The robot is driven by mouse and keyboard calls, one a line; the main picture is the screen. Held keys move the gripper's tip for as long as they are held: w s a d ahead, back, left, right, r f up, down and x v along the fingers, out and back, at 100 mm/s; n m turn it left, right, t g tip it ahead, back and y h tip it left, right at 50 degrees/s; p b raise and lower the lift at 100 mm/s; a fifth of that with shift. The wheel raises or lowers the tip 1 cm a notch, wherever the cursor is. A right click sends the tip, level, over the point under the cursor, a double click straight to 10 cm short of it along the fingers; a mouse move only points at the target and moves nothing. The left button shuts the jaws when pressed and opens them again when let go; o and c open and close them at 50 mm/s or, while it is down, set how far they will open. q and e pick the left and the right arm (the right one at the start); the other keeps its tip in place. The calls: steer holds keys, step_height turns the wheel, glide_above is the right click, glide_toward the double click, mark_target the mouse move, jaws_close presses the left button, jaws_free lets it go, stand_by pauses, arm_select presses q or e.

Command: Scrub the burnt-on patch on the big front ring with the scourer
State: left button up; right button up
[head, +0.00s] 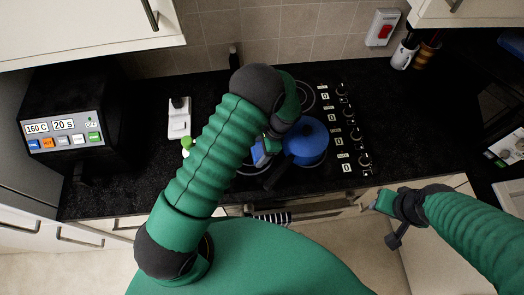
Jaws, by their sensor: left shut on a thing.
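My left arm reaches over the hob, and its gripper (268,146) is beside a blue pan. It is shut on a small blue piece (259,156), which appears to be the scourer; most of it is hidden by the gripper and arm. A pale arc of the front ring (247,172) shows below it. The arm covers much of this ring, and I cannot make out the burnt-on patch or whether the scourer touches the ring. My right gripper (383,219) is away from the hob, in front of the counter at the right; its jaw opening is unclear.
A rear ring (304,96) is bare. Knobs (354,134) line the hob's right side. A black control box (66,128) stands left. Dark counter is clear at right.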

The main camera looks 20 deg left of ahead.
arm_select(q)
steer(key=a, duration=0.3)
steer(key=shift+s+a+p, duration=0.2)
steer(key=shift+s+p, duration=0.05)
steer(key=shift+p, duration=0.05)
steer(key=shift+s+a, duration=0.1)
steer(key=shift+a, duration=0.65)
steer(key=shift+s+a, duration=0.15)
steer(key=shift+a, duration=0.6)
steer(key=shift+a+f, duration=0.1)
steer(key=shift+a, duration=0.15)
steer(key=o, duration=0.8)
steer(key=shift+o, duration=0.7)
steer(key=shift+a+f, duration=0.15)
steer(key=shift+a, duration=0.15)
steer(key=shift+c, duration=0.3)
